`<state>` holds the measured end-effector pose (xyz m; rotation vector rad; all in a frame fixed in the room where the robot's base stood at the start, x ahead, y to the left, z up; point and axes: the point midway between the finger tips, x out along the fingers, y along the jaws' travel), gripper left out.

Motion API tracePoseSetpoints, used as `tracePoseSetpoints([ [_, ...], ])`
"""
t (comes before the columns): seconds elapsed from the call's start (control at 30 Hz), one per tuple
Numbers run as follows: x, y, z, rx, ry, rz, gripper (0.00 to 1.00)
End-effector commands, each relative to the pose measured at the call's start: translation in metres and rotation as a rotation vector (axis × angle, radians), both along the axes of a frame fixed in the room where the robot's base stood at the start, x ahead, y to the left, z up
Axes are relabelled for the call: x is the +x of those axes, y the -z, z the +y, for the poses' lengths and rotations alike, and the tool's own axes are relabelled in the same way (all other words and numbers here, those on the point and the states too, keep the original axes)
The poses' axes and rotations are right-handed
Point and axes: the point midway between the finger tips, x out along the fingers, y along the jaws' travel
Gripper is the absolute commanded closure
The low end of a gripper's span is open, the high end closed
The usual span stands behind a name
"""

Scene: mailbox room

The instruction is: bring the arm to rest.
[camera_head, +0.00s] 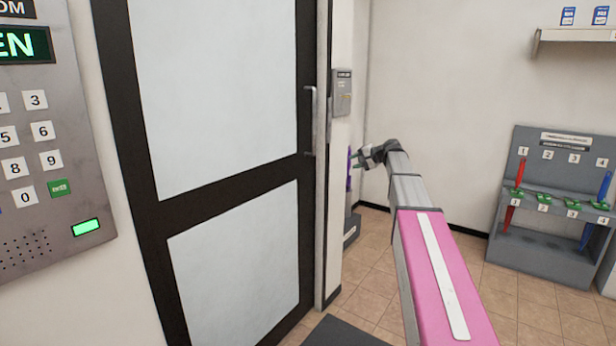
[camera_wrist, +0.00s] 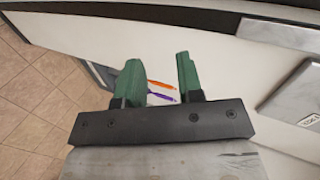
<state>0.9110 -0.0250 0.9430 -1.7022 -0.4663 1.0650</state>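My arm reaches forward, and my gripper (camera_head: 360,160) is at its far end, beside the door frame and below a grey wall box (camera_head: 342,92). In the wrist view my gripper (camera_wrist: 155,68) has its two green fingers apart, with nothing held between them. An orange strip (camera_wrist: 161,85) and a purple strip (camera_wrist: 160,97) show in the gap, apparently beyond the fingers. In the head view a purple thing (camera_head: 349,168) stands just left of my gripper, partly hidden; I cannot tell whether they touch.
A closed dark-framed door (camera_head: 225,90) and a keypad panel (camera_head: 40,130) with a lit green display are on the left. A grey rack (camera_head: 545,240) with red, green and blue items stands at right. A shelf (camera_head: 580,35) hangs above.

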Motion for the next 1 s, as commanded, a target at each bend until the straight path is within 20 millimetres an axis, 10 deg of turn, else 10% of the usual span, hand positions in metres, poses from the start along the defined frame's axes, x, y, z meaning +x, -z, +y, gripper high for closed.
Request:
tracePoseSetpoints([
  [0.5,-0.228,0.260,0.044,-0.578,-0.194,0.235,0.66],
  [0.8,-0.378,0.347,0.036,-0.921,-0.383,0.351,0.66],
  [1.0,-0.428,0.366,0.027,-1.047,-0.465,0.389,0.66],
])
